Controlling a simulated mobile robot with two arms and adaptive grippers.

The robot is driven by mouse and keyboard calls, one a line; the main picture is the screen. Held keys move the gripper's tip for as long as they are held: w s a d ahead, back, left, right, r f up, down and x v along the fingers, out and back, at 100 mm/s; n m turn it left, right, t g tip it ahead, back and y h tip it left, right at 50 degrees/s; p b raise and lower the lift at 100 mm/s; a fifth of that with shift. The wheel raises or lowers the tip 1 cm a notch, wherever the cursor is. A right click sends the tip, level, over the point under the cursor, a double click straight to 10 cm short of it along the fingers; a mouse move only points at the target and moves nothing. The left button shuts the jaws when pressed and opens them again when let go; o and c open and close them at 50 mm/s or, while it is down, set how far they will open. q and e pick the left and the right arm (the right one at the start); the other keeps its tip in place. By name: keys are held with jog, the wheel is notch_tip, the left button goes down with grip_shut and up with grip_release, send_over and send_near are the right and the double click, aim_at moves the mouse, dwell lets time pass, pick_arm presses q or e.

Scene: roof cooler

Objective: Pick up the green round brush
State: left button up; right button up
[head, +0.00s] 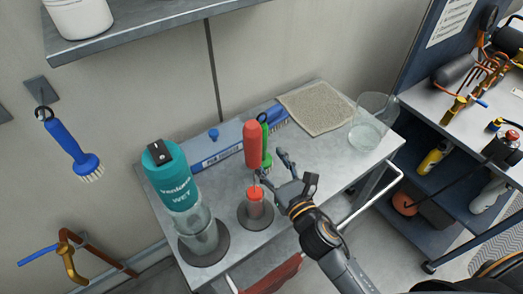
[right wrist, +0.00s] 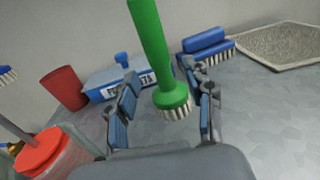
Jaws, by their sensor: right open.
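The green round brush (right wrist: 172,96) shows in the right wrist view with its handle up and its white bristles down, between the two spread fingers of my right gripper. In the head view the brush (head: 266,146) is partly hidden behind a red handle, and a black loop shows at its top. My right gripper (head: 270,164) is open, with its fingers close around the brush head; I cannot tell whether they touch it. Whether the bristles rest on the table is unclear. My left gripper is not in view.
On the grey table (head: 300,160) stand a teal bottle (head: 168,176), a clear jar (head: 201,238), an orange-lidded container (head: 255,205), a blue tray (head: 218,152), a mat (head: 315,108) and a glass beaker (head: 371,122). A blue brush (head: 68,145) hangs on the wall.

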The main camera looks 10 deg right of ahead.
aim_at(264, 150)
jog(key=shift+w+a+r, duration=0.1)
jog(key=shift+w+r, duration=0.05)
jog(key=shift+w, duration=0.3)
jog(key=p+x, duration=0.1)
jog(key=x, duration=0.2)
jog(key=shift+w, duration=0.3)
jog(key=shift+w+a, duration=0.2)
jog(key=shift+w, duration=0.2)
jog(key=shift+s, duration=0.1)
grip_shut()
